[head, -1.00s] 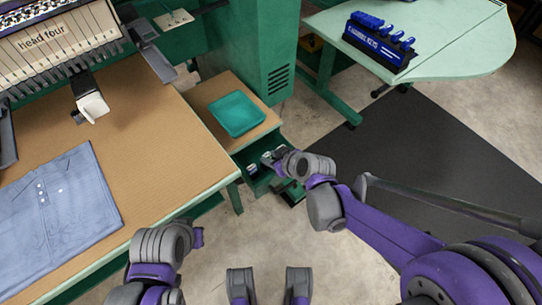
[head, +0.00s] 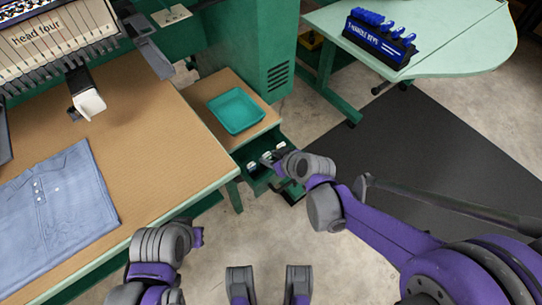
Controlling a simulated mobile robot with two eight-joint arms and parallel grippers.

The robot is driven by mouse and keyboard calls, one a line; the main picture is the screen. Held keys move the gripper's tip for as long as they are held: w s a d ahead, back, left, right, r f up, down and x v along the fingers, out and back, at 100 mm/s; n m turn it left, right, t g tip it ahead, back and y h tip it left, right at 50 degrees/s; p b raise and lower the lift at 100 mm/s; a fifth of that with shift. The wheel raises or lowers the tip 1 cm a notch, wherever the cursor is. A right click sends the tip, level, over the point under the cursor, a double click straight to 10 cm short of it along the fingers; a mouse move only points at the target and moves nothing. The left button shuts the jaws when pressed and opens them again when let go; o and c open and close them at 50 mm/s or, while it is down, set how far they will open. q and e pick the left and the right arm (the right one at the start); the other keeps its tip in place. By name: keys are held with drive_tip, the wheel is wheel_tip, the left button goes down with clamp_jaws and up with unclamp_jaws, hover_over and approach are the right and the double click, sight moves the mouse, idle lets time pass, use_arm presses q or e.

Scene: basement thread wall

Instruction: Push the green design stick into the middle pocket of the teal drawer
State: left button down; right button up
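The teal drawer (head: 257,184) is pulled out below the side shelf of the machine table, near the picture's centre. Small pale-topped things (head: 252,166) stand in it, too small to make out. My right gripper (head: 272,160) is over the drawer, reaching into it from the right. Its fingertips are tiny and partly hidden by my wrist, so I cannot tell whether they are shut. I cannot make out the green design stick or the separate pockets.
A teal tray (head: 236,111) lies on the shelf (head: 207,88) above the drawer. Folded blue cloth (head: 56,205) lies on the machine table (head: 150,140). Bare floor and a dark mat (head: 430,150) lie right of the drawer.

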drive_tip(key=o, duration=0.4)
drive_tip(key=p+v, duration=0.3)
drive_tip(key=v, duration=0.7)
drive_tip(key=shift+s+d+r, duration=0.15)
drive_tip(key=shift+s+r, duration=0.1)
drive_tip(key=shift+r, duration=0.05)
